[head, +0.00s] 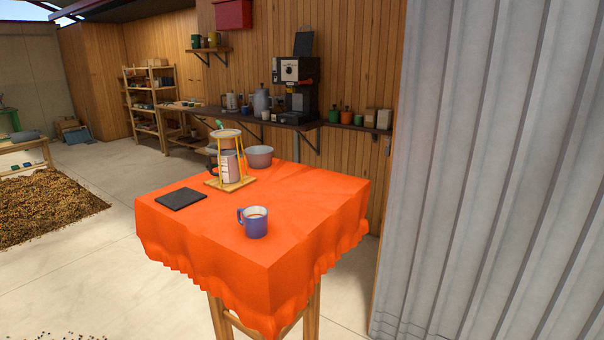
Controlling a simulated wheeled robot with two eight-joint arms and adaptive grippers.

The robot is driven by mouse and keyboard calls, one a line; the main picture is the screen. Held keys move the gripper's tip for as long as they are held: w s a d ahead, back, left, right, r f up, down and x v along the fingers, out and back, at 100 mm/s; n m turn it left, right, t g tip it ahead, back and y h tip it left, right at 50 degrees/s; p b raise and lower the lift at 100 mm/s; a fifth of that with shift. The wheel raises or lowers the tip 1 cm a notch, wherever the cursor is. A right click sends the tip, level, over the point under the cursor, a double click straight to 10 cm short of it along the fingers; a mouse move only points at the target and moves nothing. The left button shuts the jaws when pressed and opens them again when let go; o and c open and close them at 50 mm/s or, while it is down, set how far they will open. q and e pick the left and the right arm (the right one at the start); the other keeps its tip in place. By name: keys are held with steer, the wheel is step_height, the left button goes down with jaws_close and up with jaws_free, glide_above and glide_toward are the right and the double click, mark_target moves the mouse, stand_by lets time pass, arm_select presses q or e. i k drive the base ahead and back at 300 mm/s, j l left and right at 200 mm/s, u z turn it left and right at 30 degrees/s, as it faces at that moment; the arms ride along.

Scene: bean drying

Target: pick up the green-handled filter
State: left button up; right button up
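The green-handled filter (226,133) rests on top of a yellow stand (243,159) on the orange-covered table. Its pale round rim faces up and its small green handle (219,124) points up at the back left. A pot with a dark handle (228,166) stands inside the stand, below the filter, on the wooden base. Neither of my grippers is in the head view.
The table with its orange cloth (310,205) also holds a blue mug (256,224), a black slab (181,199) and a grey bowl (259,156) behind the stand.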

mark_target(232, 142)
steer(key=i+u, duration=0.2)
steer(key=i+l+u, duration=0.2)
steer(key=i, duration=0.2)
steer(key=l+u, duration=0.1)
steer(key=l, duration=0.45)
steer(key=i, duration=0.05)
